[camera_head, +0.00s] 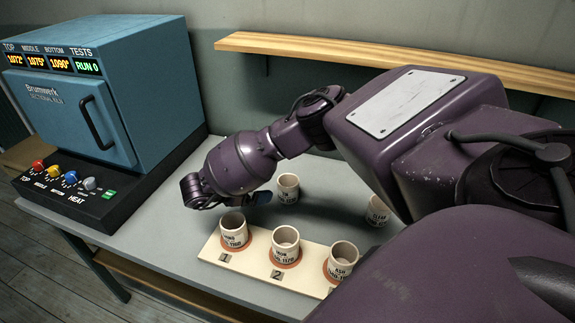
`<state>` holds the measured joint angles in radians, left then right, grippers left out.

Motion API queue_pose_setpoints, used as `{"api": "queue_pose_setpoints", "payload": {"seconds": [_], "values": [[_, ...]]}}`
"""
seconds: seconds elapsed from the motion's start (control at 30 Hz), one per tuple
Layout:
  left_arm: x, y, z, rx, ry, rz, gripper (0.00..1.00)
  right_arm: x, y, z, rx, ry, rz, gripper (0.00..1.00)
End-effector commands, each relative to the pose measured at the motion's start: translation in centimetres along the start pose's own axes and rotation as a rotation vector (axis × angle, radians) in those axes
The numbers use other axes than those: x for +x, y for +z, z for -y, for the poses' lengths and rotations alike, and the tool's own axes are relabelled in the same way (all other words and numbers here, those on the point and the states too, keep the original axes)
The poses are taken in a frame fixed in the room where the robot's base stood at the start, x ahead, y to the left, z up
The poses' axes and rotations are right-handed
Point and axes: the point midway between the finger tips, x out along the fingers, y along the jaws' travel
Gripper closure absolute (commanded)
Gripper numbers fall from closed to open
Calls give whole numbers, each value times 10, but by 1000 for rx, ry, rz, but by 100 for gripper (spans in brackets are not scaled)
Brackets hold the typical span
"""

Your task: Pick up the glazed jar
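Several small pale cups with dark lettering are in the head view; I cannot tell which one is the glazed jar. One cup (234,230) stands at spot 1 of a cream board (250,268), a second cup (286,246) at spot 2, and a third cup (342,257) to their right. These three stand on reddish round bases. Two more stand behind the board: a back cup (287,188) and a right cup (377,211), partly hidden by my arm. My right gripper (228,198) hangs just behind and above the cup at spot 1. Its finger opening is unclear. My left gripper is not in view.
A blue kiln (95,90) with a shut door, lit displays and coloured knobs stands on the left of the grey table (165,205). A wooden shelf (400,60) runs along the back wall. My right arm covers the right side. The table between kiln and board is clear.

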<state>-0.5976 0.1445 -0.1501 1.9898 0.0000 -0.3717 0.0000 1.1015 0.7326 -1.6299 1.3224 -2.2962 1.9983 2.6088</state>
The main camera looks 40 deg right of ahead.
Motion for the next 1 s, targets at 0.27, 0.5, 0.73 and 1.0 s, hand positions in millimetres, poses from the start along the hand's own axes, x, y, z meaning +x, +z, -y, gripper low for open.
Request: {"api": "queue_pose_setpoints", "payload": {"seconds": [0.27, 0.5, 0.73, 1.0], "values": [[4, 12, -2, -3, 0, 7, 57, 29, 1, 0, 36, 3, 39, 2], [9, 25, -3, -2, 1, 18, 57, 57, 1, 0, 33, 4, 36, 2], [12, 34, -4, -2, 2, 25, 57, 72, 0, 0, 33, 4, 36, 2], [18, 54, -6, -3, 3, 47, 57, 106, -1, 1, 33, 4, 36, 2]]}}
